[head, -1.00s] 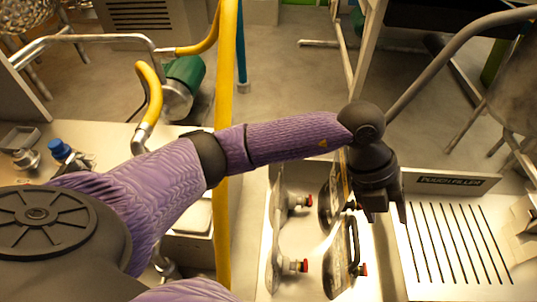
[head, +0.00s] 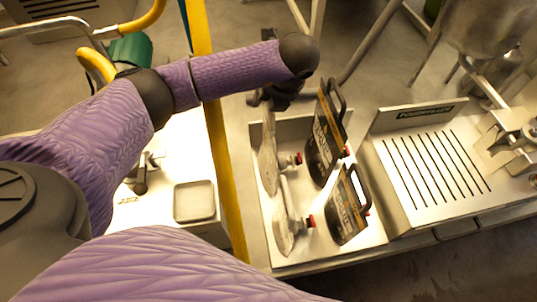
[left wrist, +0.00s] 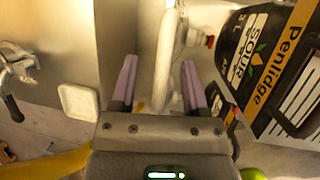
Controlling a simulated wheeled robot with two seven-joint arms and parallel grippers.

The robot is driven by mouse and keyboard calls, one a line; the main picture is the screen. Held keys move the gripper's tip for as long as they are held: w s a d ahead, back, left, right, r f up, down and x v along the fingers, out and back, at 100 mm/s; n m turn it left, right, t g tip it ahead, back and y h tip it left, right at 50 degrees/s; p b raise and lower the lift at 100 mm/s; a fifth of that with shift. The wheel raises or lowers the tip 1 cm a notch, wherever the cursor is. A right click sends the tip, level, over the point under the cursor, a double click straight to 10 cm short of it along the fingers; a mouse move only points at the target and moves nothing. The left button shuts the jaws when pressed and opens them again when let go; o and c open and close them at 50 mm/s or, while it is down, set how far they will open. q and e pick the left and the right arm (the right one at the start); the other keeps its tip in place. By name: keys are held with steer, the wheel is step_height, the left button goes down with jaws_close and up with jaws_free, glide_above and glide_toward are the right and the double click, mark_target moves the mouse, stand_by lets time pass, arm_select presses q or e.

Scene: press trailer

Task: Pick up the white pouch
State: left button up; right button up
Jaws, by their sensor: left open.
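Two thin white pouches with black-and-red caps stand edge-up in a metal bin (head: 377,246): the far white pouch (head: 269,155) and the near white pouch (head: 283,228). My left gripper (head: 268,98) is at the far end of the far pouch, partly hidden by its own wrist. In the left wrist view my left gripper (left wrist: 159,84) is open, and a white pouch (left wrist: 166,62) runs edge-on between its purple fingers. The fingers look apart from it. Contact cannot be told. My right gripper is not in view.
Two black labelled pouches, one far (head: 322,140) and one near (head: 346,210), stand right of the white ones, close by. A slotted metal tray (head: 435,165) is further right. A yellow post (head: 222,165) rises left of the bin. A small square dish (head: 195,202) lies left of that.

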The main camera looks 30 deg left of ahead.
arm_select(q)
steer(key=shift+w+f, duration=0.1)
steer(key=shift+f, duration=0.05)
jaws_close()
stand_by(1.3)
